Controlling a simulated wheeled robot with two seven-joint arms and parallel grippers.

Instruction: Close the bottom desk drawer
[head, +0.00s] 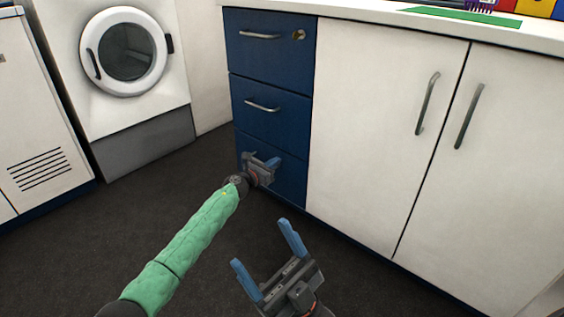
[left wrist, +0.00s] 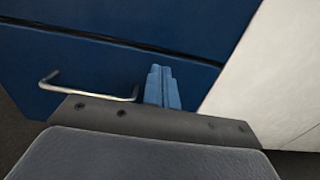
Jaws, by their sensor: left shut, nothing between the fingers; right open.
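The bottom desk drawer (head: 291,184) is the lowest of the dark blue drawer fronts. Its front looks about level with the drawers above; I cannot tell whether a small gap is left. Its metal handle (left wrist: 88,92) shows in the left wrist view and is hidden by my gripper in the head view. My left gripper (head: 273,164) is shut and empty, right at this drawer front. In the left wrist view its blue fingers (left wrist: 162,87) are together, right of the handle, pointing at the front; contact is unclear. My right gripper (head: 262,254) is open and empty, low above the floor.
The middle drawer (head: 285,122) and top drawer (head: 250,55) look shut; the top one has a lock. White cabinet doors (head: 375,120) stand right of the drawers. A front-loading dryer (head: 126,100) is at the back left. The dark floor (head: 120,220) is clear.

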